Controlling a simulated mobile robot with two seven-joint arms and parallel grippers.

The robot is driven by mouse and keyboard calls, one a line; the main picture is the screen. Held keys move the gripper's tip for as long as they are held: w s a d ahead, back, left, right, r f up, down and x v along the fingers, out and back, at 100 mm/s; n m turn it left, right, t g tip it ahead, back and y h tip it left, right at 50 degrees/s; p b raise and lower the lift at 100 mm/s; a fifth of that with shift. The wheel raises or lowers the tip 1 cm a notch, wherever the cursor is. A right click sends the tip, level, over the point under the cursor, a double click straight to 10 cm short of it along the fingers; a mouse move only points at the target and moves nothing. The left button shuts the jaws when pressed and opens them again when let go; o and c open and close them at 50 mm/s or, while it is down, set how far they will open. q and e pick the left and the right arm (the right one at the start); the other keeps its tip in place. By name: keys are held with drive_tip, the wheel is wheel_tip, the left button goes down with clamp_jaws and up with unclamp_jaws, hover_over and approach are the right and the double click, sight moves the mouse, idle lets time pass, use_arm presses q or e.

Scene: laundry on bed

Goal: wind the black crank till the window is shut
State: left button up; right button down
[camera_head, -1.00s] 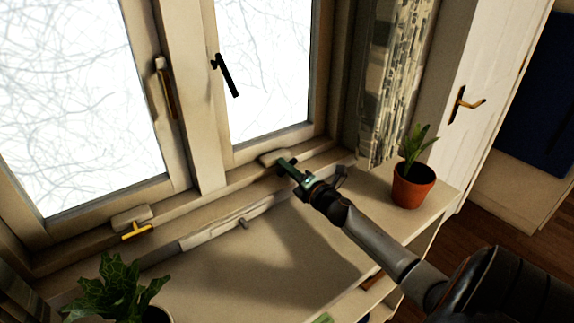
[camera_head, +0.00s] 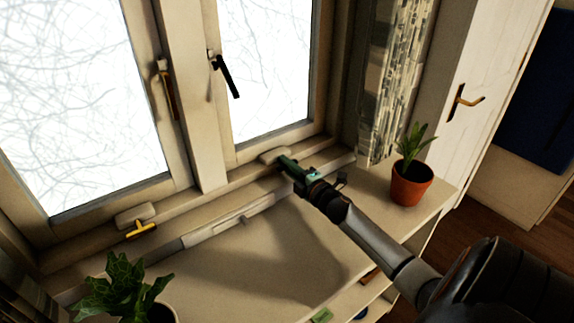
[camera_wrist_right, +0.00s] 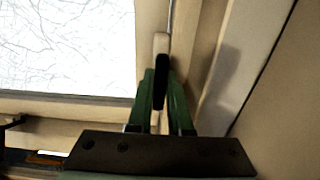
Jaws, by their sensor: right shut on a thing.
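My right gripper (camera_head: 286,163) reaches the sill below the right-hand window (camera_head: 268,70). In the right wrist view its two green fingers (camera_wrist_right: 160,98) are shut on the black crank (camera_wrist_right: 160,84), which lies between them. The crank comes from a pale housing (camera_wrist_right: 161,43), also seen in the head view (camera_head: 272,155). In the head view the gripper hides most of the crank. The window's lower edge is close to the frame; I cannot tell whether a gap is left. My left gripper is not in view.
A second, brass-coloured crank (camera_head: 141,229) sits under the left window. A black window handle (camera_head: 226,77) hangs on the right window. A potted plant (camera_head: 411,183) stands right of my arm, a leafy plant (camera_head: 122,290) at front left. The sill's middle is clear.

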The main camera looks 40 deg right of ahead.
drive_tip(key=c, duration=0.8)
unclamp_jaws()
drive_tip(key=shift+c, duration=0.2)
drive_tip(key=shift+s, duration=0.15)
drive_tip(key=s, duration=0.4)
drive_tip(key=s+a, duration=0.1)
drive_tip(key=s, duration=0.7)
drive_tip(key=shift+s+a, duration=0.1)
drive_tip(key=shift+a, duration=0.15)
